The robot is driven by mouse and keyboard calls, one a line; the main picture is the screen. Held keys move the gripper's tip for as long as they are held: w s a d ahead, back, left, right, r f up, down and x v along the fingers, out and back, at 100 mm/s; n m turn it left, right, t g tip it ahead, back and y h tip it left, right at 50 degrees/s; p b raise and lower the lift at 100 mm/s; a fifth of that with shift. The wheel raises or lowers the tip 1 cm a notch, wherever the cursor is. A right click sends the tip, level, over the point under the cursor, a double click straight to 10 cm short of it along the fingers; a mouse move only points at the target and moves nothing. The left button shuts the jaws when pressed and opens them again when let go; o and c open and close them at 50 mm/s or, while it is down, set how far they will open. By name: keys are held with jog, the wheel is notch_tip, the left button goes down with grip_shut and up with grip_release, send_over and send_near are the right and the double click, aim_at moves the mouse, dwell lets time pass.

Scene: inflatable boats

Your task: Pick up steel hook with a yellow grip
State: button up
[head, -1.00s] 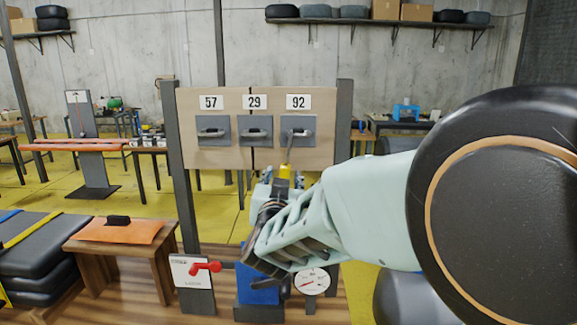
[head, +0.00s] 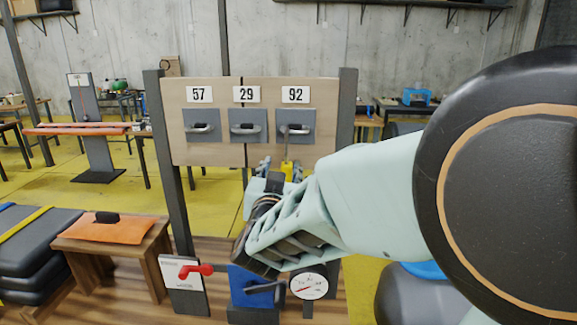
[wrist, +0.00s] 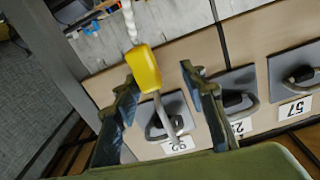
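The steel hook with a yellow grip (head: 287,168) is upright in the head view, its thin steel shaft reaching up to the handle of plate 92 (head: 295,127). Whether it is hooked on that handle is hard to tell. In the wrist view the yellow grip (wrist: 144,68) shows between the spread fingers, with a pale rope-like strand at its other end. My gripper (wrist: 158,80) is open around the grip; a clear gap separates it from the right finger. In the head view my gripper (head: 282,172) is partly hidden by its own housing.
Handle plates 57 (head: 201,126) and 29 (head: 248,126) sit left on the same wooden panel (head: 200,90). Below are a red lever (head: 195,270), a blue box (head: 250,287) and a round gauge (head: 308,286). A wooden bench (head: 105,245) stands left.

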grip_shut()
jog(key=shift+r, duration=0.1)
dwell(0.3)
